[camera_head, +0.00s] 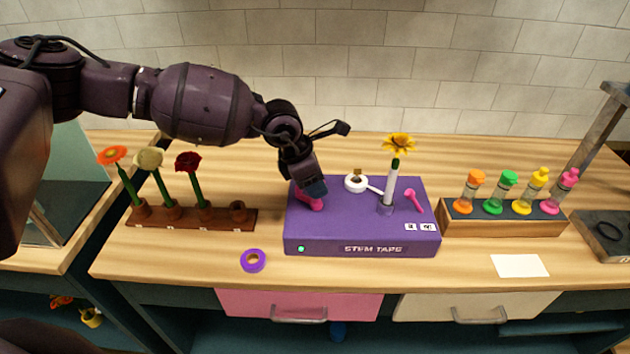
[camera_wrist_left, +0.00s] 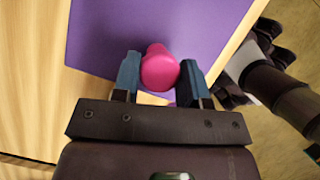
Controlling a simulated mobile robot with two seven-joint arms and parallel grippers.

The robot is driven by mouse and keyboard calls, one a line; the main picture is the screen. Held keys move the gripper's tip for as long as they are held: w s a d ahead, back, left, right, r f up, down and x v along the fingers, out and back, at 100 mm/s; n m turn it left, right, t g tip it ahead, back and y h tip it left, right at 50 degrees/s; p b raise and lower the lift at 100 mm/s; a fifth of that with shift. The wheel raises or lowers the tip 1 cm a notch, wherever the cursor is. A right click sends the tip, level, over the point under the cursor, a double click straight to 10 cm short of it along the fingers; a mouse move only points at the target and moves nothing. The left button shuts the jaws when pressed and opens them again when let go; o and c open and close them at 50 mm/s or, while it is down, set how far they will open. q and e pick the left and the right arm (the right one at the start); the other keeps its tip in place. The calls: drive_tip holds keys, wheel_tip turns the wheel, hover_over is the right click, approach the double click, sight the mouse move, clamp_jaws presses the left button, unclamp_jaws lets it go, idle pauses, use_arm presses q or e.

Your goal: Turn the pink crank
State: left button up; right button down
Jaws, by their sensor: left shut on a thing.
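A purple box (camera_head: 340,220) marked "STEM TAPS" stands on the wooden counter. The pink crank (camera_head: 314,204) is on the left part of its top, partly hidden by my left gripper (camera_head: 313,190). In the left wrist view the crank's rounded pink knob (camera_wrist_left: 160,70) sits between the blue fingers of my left gripper (camera_wrist_left: 159,80), which is shut on it. The crank's base is hidden. A smaller pink lever (camera_head: 413,200) is on the right part of the box top. My right gripper is not in view.
On the box, a yellow flower (camera_head: 397,142) stands upright in a holder beside a white tape roll (camera_head: 355,183). A flower rack (camera_head: 185,217) is left, a rack of capped bottles (camera_head: 500,224) right. A purple tape roll (camera_head: 253,260) and white card (camera_head: 519,265) lie in front.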

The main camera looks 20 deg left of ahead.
use_arm(q)
drive_tip(key=shift+f, duration=0.1)
drive_tip(key=m+g+b, duration=0.1)
drive_tip(key=m, duration=0.2)
drive_tip(key=shift+w+h+b, duration=0.1)
drive_tip(key=shift+h+b, duration=0.2)
drive_tip(key=shift+b, duration=0.1)
drive_tip(key=shift+m, duration=0.6)
drive_tip(key=o, duration=0.9)
drive_tip(key=w+b+v, duration=0.1)
drive_tip(key=v, duration=1)
drive_tip(key=shift+s, duration=0.3)
